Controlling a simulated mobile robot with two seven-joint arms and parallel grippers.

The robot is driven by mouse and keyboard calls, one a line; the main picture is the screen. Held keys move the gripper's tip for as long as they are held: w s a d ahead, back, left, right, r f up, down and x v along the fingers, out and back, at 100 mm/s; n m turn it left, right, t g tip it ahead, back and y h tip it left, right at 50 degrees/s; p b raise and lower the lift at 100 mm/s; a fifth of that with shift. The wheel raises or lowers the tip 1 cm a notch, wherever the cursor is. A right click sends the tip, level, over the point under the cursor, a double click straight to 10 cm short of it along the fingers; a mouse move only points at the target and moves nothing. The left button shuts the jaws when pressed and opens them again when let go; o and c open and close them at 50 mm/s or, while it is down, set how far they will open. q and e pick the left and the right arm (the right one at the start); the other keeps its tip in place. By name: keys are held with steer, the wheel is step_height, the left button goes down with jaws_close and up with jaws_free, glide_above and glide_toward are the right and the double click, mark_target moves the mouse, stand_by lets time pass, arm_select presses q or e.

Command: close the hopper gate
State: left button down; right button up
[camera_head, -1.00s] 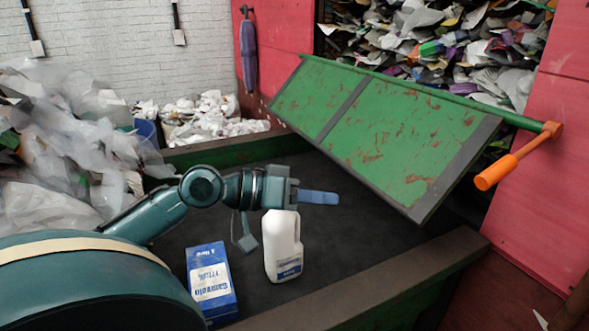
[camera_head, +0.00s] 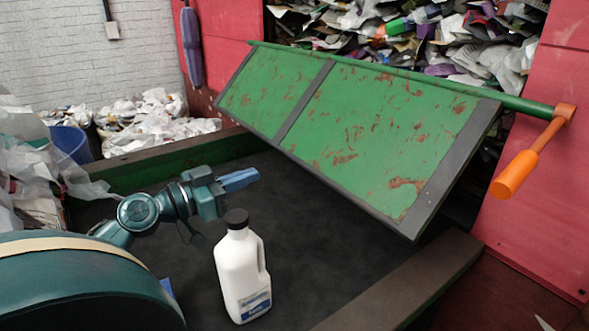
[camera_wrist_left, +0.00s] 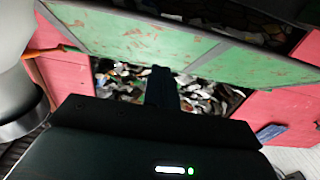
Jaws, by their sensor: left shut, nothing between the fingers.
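The hopper gate (camera_head: 375,135) is a green, rust-marked panel with dark edge strips. It hangs from a green bar (camera_head: 480,92) along its top and stands tilted outward, its lower edge raised above the belt. An orange handle (camera_head: 515,174) sits at the bar's right end, hanging down to the left. My left gripper (camera_head: 240,180) is shut and empty, over the belt, left of and below the gate and apart from it. In the left wrist view its fingers (camera_wrist_left: 161,85) point toward the scrap opening, with the gate (camera_wrist_left: 140,38) across the top. My right gripper is not in view.
A white bottle with a black cap (camera_head: 242,270) stands on the dark belt (camera_head: 330,250) close to my left gripper. A belt side rail (camera_head: 410,280) runs at the right. Mixed scrap (camera_head: 400,30) fills the hopper behind the gate. A blue bin (camera_head: 70,145) stands left.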

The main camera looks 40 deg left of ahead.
arm_select(q)
steer(key=p, duration=0.3)
glide_toward(310, 166)
step_height(310, 166, up, 3)
steer(key=w, duration=0.3)
steer(key=shift+w+d+f+b, duration=0.25)
steer(key=shift+w+d+f, duration=0.2)
steer(key=shift+w+f, duration=0.3)
steer(key=shift+w+d+f+b, duration=0.2)
steer(key=shift+w+d+f, duration=0.25)
steer(key=shift+w+f, duration=0.2)
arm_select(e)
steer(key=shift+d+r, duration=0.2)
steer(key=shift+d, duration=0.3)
arm_select(q)
steer(key=shift+f, duration=0.1)
